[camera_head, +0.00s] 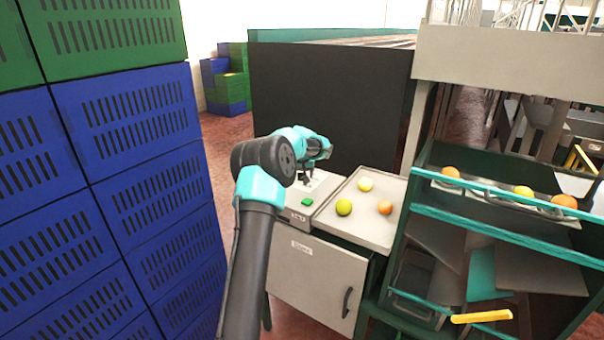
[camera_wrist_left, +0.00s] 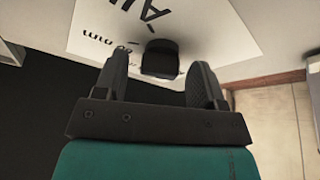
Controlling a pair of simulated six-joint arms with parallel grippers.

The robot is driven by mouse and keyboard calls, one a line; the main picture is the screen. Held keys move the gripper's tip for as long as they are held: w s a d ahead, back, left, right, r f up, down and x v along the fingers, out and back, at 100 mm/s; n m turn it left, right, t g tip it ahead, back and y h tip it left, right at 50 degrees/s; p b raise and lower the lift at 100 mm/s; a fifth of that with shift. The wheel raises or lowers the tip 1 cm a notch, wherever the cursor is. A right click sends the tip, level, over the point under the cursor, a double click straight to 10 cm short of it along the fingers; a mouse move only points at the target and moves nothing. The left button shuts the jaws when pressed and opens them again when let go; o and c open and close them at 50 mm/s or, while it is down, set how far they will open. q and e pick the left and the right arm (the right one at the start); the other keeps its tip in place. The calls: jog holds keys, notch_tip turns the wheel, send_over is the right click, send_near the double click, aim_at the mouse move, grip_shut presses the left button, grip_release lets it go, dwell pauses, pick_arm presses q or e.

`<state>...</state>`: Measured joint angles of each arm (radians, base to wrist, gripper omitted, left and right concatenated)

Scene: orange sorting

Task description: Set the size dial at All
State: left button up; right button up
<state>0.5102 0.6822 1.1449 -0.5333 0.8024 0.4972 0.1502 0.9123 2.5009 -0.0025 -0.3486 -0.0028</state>
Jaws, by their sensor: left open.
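The size dial's black knob (camera_wrist_left: 160,59) shows in the left wrist view on a white label plate (camera_wrist_left: 215,35). The plate carries large black lettering, partly cut off at the top edge, and small marks to the left of the knob. My left gripper (camera_wrist_left: 160,75) is open, its two dark fingers on either side of the knob's near end; I cannot tell if they touch it. In the head view my left gripper (camera_head: 306,178) is over the control box (camera_head: 299,214), which has a green button (camera_head: 307,201). The arm hides part of the box. My right gripper is not in view.
A tray (camera_head: 364,224) with several fruits sits right of the box, above a white cabinet (camera_head: 318,280). Stacked blue crates (camera_head: 128,115) stand close on the left. A dark panel (camera_head: 325,100) rises behind. A teal-railed rack (camera_head: 500,225) stands at right.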

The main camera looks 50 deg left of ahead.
pick_arm(q)
jog(key=shift+c, duration=0.4)
jog(key=c, duration=0.8)
jog(key=shift+c, duration=0.2)
jog(key=shift+m, duration=0.4)
jog(key=m+h, duration=0.1)
jog(key=m, duration=0.1)
jog(key=m+t+h, duration=0.1)
jog(key=m, duration=0.2)
jog(key=shift+s+a+m, duration=0.1)
jog(key=shift+a+m, duration=0.05)
jog(key=shift+m, duration=0.15)
jog(key=m+h, duration=0.2)
jog(key=m, duration=0.3)
jog(key=shift+a+m, duration=0.1)
jog(key=shift+m, duration=0.2)
jog(key=o, duration=0.9)
